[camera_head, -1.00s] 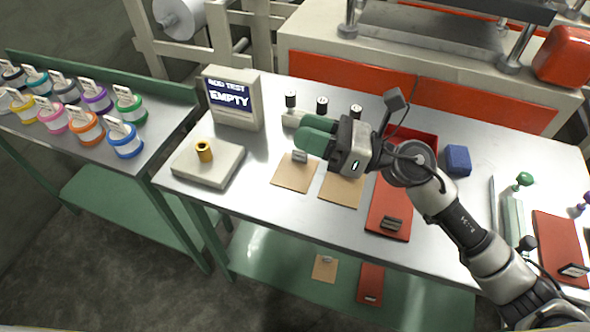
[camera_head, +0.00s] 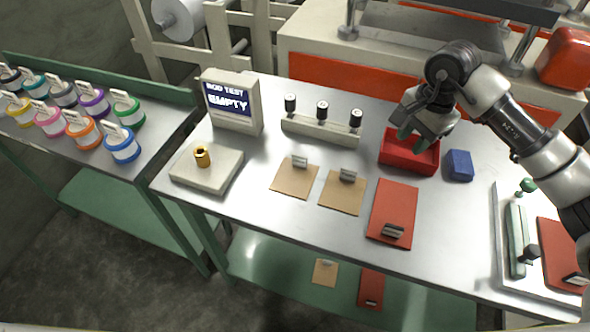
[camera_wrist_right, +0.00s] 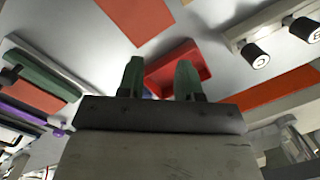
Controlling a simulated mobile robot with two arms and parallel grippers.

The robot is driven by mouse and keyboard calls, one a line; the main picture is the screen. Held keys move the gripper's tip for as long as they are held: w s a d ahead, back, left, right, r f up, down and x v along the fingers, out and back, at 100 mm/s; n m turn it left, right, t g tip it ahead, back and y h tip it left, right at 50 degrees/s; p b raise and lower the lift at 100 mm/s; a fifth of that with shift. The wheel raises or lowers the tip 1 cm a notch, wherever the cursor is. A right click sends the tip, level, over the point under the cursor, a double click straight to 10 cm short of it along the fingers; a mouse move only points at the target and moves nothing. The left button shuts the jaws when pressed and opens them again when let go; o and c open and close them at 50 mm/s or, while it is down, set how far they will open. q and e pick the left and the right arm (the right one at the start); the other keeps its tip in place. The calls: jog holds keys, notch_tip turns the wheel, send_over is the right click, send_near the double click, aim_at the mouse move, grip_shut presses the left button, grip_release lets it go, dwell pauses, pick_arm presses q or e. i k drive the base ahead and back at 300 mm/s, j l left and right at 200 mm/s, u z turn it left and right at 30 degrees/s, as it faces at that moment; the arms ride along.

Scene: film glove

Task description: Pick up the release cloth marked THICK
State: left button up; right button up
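Two tan square sheets, the left one (camera_head: 292,181) and the right one (camera_head: 341,196), lie flat on the steel table, each with a small upright tag at its back edge. A longer red sheet (camera_head: 398,203) with a dark tag lies to their right. I cannot read THICK on any tag, so I cannot tell which is that cloth. My right gripper (camera_head: 414,138) is over the red tray (camera_head: 402,166), away from the sheets. In the right wrist view its green fingers (camera_wrist_right: 160,78) are apart with nothing held between them. My left gripper is not in view.
A blue block (camera_head: 460,165) stands right of the tray. A rack with black-topped knobs (camera_head: 320,130) is behind the tan sheets. A display reading EMPTY (camera_head: 230,102) and a pad with a brass ring (camera_head: 207,172) are at left. A metal tray (camera_head: 503,255) is at right.

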aim_at(295, 177)
jog(key=i, duration=0.4)
jog(key=l+u, duration=0.2)
jog(key=u, duration=0.25)
jog(key=k+l+u, duration=0.15)
jog(key=u, duration=0.25)
jog(key=k+l+u, duration=0.1)
jog(key=u, duration=0.35)
jog(key=k+l, duration=0.05)
jog(key=l, duration=0.05)
